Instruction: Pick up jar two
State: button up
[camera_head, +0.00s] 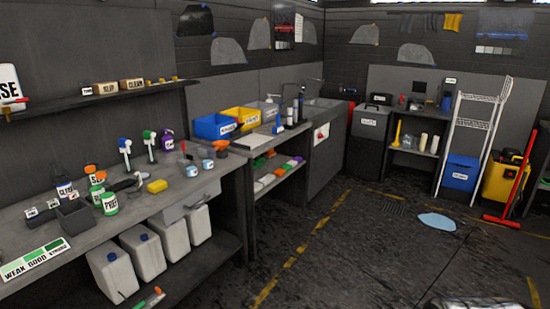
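Two small jars with blue-and-white sides stand on the left workbench (130,209), near its right end. One jar (192,171) is nearer, and the other jar (207,165) is just behind it to the right. Their labels are too small to read, so I cannot tell which is jar two. My gripper is not in view.
Spray bottles, green-labelled bottles (110,203) and a dark box (75,217) crowd the bench further left. A blue bin (214,127) stands on the farther bench. A light blue puddle-like patch (437,222) lies on the otherwise fairly open floor.

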aim_at(191, 167)
jog(key=u, duration=0.05)
jog(key=i, duration=1.6)
jog(key=u, duration=0.45)
jog(key=i, duration=0.8)
jog(key=u, duration=0.85)
jog(key=i, duration=0.5)
jog(key=u, duration=0.85)
jog(key=i, duration=0.8)
jog(key=u, duration=0.4)
